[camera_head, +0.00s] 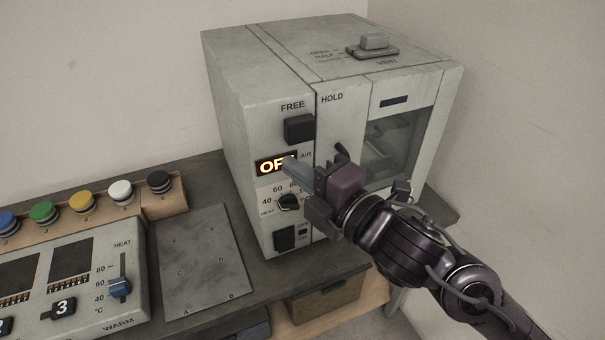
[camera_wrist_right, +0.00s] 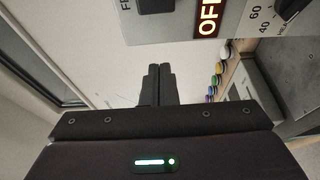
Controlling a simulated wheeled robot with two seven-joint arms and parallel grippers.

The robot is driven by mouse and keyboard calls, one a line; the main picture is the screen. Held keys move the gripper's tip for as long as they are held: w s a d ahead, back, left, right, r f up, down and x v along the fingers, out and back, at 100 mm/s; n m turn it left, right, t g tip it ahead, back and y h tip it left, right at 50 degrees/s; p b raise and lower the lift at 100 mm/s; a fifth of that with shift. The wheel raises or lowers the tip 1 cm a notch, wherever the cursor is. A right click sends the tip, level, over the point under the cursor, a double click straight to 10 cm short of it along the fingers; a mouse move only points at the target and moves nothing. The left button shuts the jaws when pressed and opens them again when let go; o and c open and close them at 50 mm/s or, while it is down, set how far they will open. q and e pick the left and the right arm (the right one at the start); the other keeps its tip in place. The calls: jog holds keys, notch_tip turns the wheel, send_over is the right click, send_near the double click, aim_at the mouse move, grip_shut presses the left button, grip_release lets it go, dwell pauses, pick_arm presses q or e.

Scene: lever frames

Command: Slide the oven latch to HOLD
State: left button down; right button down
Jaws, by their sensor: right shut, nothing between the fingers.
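The oven (camera_head: 240,90) is a pale box at the back of the bench. Its latch, a black block (camera_head: 299,128), sits on the front panel under the word FREE, left of the door seam. The word HOLD (camera_head: 332,98) is on the door side, right of the seam. In the right wrist view the dark latch (camera_wrist_right: 155,5) is cut off at the top edge. My right gripper (camera_head: 291,165) is shut and empty, below the latch and in front of the lit OFF display. Its closed fingers (camera_wrist_right: 160,75) show in the wrist view. My left gripper is not in view.
A dark heat knob (camera_head: 288,202) and a black switch (camera_head: 284,238) are below the display. A vent slider (camera_head: 373,45) is on the oven's top. A grey plate (camera_head: 200,262), colored buttons (camera_head: 82,202) and a warmer panel (camera_head: 85,300) lie to the left.

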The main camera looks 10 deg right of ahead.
aim_at(305, 132)
jog(key=p+x, duration=0.3)
jog(key=x, duration=0.5)
jog(key=shift+w+a+r, duration=0.1)
jog(key=shift+a+r, duration=0.1)
jog(key=d+p, duration=0.2)
jog(key=d, duration=0.1)
jog(key=shift+w+d+f, duration=0.15)
jog(key=shift+w+d, duration=0.15)
jog(key=shift+w, duration=0.1)
jog(key=shift+d, duration=0.4)
jog(key=shift+w, duration=0.1)
jog(key=shift+a, duration=0.15)
jog(key=d, duration=0.2)
jog(key=w+d, duration=0.1)
jog(key=d, duration=0.1)
jog(key=shift+w+d, duration=0.1)
jog(key=shift+w, duration=0.05)
